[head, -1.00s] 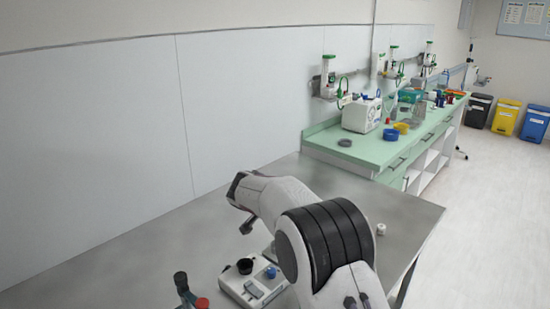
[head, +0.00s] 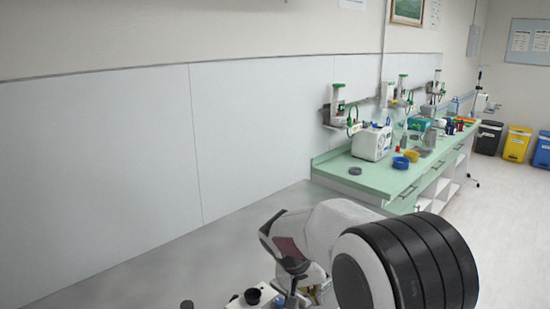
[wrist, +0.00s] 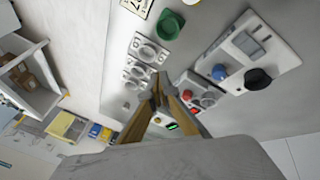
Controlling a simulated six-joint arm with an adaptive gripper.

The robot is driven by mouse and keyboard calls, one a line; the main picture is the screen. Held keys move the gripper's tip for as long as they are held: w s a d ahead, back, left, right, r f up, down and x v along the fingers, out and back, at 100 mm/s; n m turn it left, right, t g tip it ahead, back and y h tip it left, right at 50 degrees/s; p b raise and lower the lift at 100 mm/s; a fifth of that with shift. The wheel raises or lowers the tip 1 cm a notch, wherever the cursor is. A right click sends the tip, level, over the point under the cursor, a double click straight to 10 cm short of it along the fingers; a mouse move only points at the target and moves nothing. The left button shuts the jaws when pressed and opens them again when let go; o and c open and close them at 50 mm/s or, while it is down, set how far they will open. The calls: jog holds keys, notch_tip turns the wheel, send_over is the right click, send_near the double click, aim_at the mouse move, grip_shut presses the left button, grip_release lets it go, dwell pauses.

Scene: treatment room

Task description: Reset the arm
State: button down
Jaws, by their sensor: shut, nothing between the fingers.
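My arm (head: 335,235) bends over the grey metal table in the head view, its wrist pointing down at the lower middle. My gripper (wrist: 160,92) shows in the wrist view with its fingertips together and nothing between them. In the head view the gripper is mostly hidden low in the picture behind my arm. The fingertips appear over the table, between a white unit with round dials (wrist: 145,50) and a small unit with red buttons (wrist: 203,92). I cannot tell how high above them they are.
A white device (wrist: 232,62) with blue and black knobs and a green round item (wrist: 168,24) are near the gripper. A green-topped counter (head: 370,178) with equipment stands at the back right. Bare table (head: 170,270) lies left of my arm.

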jog(key=s+d+r+y, duration=0.1)
jog(key=s+r, duration=0.3)
jog(key=s, duration=0.7)
jog(key=s+d+r+t+y, duration=0.1)
jog(key=s+d+r, duration=0.2)
jog(key=s, duration=0.8)
jog(key=s+d+r+t+y, duration=0.1)
jog(key=s+d+r, duration=0.2)
jog(key=s, duration=0.9)
notch_tip(320, 180, up, 2)
jog(key=shift+r+n+y, duration=0.2)
jog(key=shift+n+y, duration=0.2)
jog(key=shift+w, duration=0.1)
dwell(1.1)
